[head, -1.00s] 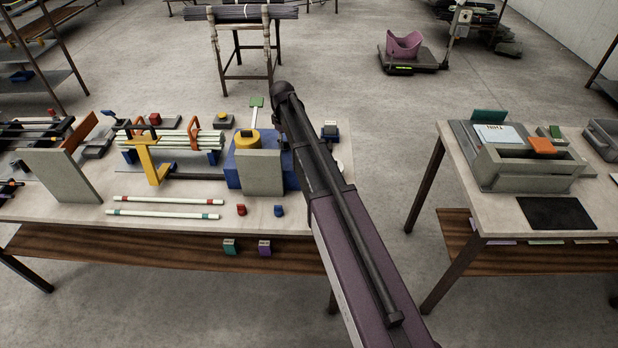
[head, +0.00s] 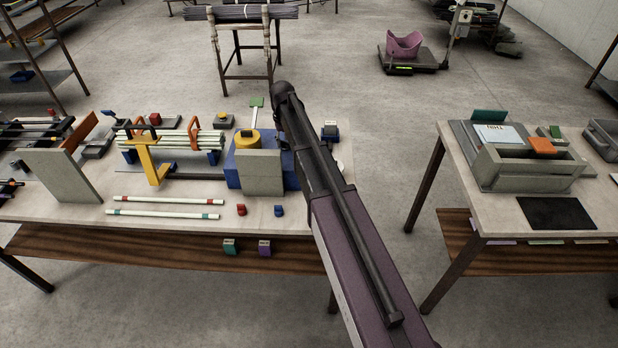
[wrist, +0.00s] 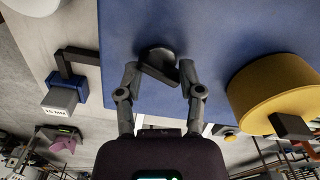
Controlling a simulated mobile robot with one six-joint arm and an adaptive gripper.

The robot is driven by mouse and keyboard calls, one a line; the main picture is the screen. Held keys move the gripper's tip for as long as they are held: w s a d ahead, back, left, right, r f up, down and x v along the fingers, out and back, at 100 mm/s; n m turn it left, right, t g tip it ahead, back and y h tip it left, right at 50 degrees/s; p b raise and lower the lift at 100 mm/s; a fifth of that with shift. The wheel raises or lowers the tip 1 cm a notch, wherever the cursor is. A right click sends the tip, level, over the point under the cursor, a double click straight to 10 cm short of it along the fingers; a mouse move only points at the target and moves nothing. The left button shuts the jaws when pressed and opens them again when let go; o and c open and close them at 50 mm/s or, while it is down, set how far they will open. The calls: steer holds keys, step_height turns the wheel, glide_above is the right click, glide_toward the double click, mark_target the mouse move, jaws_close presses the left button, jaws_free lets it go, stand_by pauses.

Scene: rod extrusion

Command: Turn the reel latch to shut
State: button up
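The reel latch (wrist: 158,62), a small dark knob with a short bar set slantwise, is on the flat blue face (wrist: 215,40) in the wrist view. My gripper (wrist: 158,72) has its two dark fingers spread on either side of the latch, very close to the bar's ends. I cannot tell whether they touch it. A yellow drum (wrist: 275,92) stands to the right on the blue face. In the head view the yellow drum (head: 243,141) is on the blue block (head: 234,170), behind a grey panel (head: 262,172). My arm hides the latch and fingers there.
The floor between the two benches is clear.

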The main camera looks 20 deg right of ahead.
steer(key=m, duration=0.3)
steer(key=shift+r+m+p, duration=0.3)
steer(key=shift+r+p, duration=0.05)
step_height(320, 180, up, 14)
steer(key=p, duration=1.4)
steer(key=s+f+n+b, duration=0.1)
steer(key=s+f+b, duration=0.1)
steer(key=s, duration=1.2)
steer(key=s+f+n+b, duration=0.2)
steer(key=s, duration=1.2)
steer(key=shift+s+f+n, duration=0.2)
steer(key=shift+s+n, duration=0.05)
steer(key=shift+n, duration=0.05)
steer(key=o, duration=0.5)
steer(key=shift+w, duration=0.15)
steer(key=shift+o, duration=0.7)
steer(key=shift+w, duration=0.25)
steer(key=w+r+m+p, duration=0.1)
steer(key=w+m, duration=0.5)
steer(key=w, duration=0.8)
steer(key=w+r+m+p, duration=0.2)
steer(key=w+m, duration=0.3)
steer(key=w, duration=0.8)
steer(key=shift+w+r+m, duration=0.25)
steer(key=shift+w+m, duration=0.15)
